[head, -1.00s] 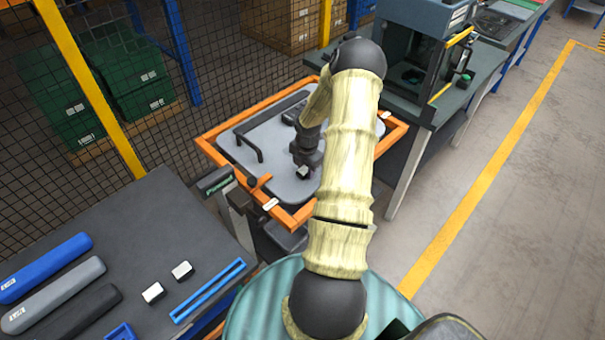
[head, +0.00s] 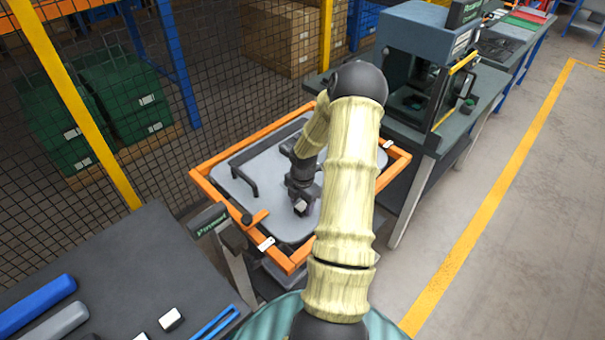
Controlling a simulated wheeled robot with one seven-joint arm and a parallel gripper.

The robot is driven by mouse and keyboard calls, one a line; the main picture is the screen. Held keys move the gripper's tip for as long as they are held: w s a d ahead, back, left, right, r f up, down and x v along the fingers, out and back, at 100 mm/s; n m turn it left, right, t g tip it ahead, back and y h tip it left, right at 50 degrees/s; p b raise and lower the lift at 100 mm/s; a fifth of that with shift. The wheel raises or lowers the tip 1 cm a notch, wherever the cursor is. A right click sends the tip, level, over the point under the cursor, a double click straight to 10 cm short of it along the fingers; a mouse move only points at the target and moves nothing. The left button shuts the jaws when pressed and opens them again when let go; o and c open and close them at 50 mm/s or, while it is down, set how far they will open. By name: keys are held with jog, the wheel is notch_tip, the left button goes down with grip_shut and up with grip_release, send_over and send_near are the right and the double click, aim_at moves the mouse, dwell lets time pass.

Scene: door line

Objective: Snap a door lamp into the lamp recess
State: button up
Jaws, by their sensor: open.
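The grey door panel (head: 237,190) lies in an orange frame (head: 213,203) ahead of me, with a dark curved handle on its left part. My gripper (head: 300,204) is over the middle of the panel, pointing down, with its jaws open. A small white block, like a door lamp (head: 300,208), shows right at the fingertips. I cannot tell whether it sits in the panel or between the jaws. The lamp recess cannot be made out; my gripper and arm cover that part. Another white lamp (head: 171,320) lies on the dark table at lower left.
The dark table (head: 115,260) at lower left also holds a blue bar (head: 36,304), a grey bar (head: 60,325) and a blue tray (head: 215,324). A machine (head: 415,60) stands behind right of the frame. Mesh fencing runs behind left. The floor at right is clear.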

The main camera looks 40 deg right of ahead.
notch_tip(320, 180, up, 18)
jog(key=s, duration=0.2)
jog(key=shift+a+f+h, duration=0.25)
jog(key=shift+a+h, duration=0.05)
jog(key=shift+a, duration=0.1)
